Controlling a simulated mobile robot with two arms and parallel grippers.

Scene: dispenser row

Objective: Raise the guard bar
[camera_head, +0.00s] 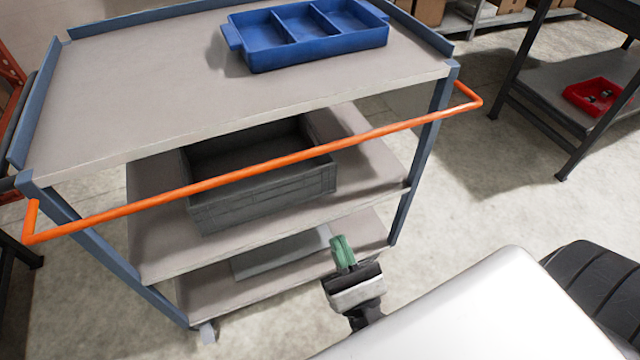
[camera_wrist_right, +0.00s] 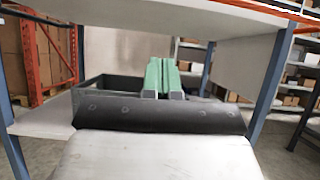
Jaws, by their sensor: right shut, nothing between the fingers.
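The orange guard bar (camera_head: 265,165) runs across the front of the blue-framed cart, below the level of its top shelf. Its ends bend back toward the cart's front posts. In the right wrist view part of the orange bar (camera_wrist_right: 270,10) crosses the upper right. My right gripper (camera_head: 340,242) has green fingers and is shut and empty. In the head view it appears below the bar, in front of the lower shelves, apart from the bar. The wrist view shows its green fingers (camera_wrist_right: 163,75) together, pointing toward the cart. My left gripper is not in view.
A dark grey crate (camera_head: 265,190) sits on the cart's middle shelf (camera_head: 155,245). A blue divided tray (camera_head: 310,40) stands on the top shelf (camera_head: 140,95). A dark table with a red bin (camera_head: 595,97) is at the right. Open floor lies between.

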